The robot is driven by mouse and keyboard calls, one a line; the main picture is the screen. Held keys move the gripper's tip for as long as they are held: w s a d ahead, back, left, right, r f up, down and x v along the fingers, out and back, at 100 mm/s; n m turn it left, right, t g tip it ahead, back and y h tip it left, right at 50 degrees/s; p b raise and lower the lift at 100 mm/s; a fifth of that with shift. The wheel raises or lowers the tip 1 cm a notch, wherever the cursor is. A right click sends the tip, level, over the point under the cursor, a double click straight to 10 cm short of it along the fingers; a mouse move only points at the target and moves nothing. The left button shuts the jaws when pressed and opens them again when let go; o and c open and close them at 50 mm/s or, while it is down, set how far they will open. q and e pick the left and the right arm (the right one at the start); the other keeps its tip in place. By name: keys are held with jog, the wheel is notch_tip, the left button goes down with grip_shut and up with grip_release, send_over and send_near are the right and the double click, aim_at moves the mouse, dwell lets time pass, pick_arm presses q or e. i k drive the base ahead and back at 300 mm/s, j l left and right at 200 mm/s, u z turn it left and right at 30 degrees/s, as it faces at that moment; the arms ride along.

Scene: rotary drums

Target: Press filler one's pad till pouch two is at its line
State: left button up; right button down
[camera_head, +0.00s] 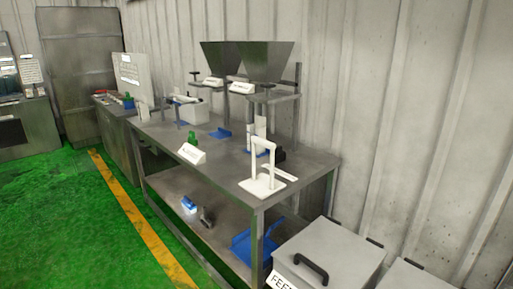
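Two fillers with dark grey hoppers stand at the back of the steel bench: a nearer one (265,62) and a farther one (217,56). White label plates hang at them, too small to read, so I cannot tell which is filler one. Pale upright tubes (255,137) show under the nearer hopper. A blue flat piece (220,133) lies on the bench below the farther filler. I cannot make out a pad, a pouch or a fill line for sure. Neither of my grippers is in view.
The bench (318,168) carries a white lever stand (262,178) at its near end and a white sign (192,154) at its front edge. A lidded grey bin (335,255) stands at the near end. Green floor (60,220) at left is clear.

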aim_at(267, 86)
jog(key=i+j+z, duration=0.2)
jog(key=i+j, duration=0.45)
jog(key=i, duration=0.35)
jog(key=i+j+z, duration=0.15)
jog(key=i+j, duration=0.7)
jog(key=i+l, duration=0.05)
jog(key=i, duration=0.05)
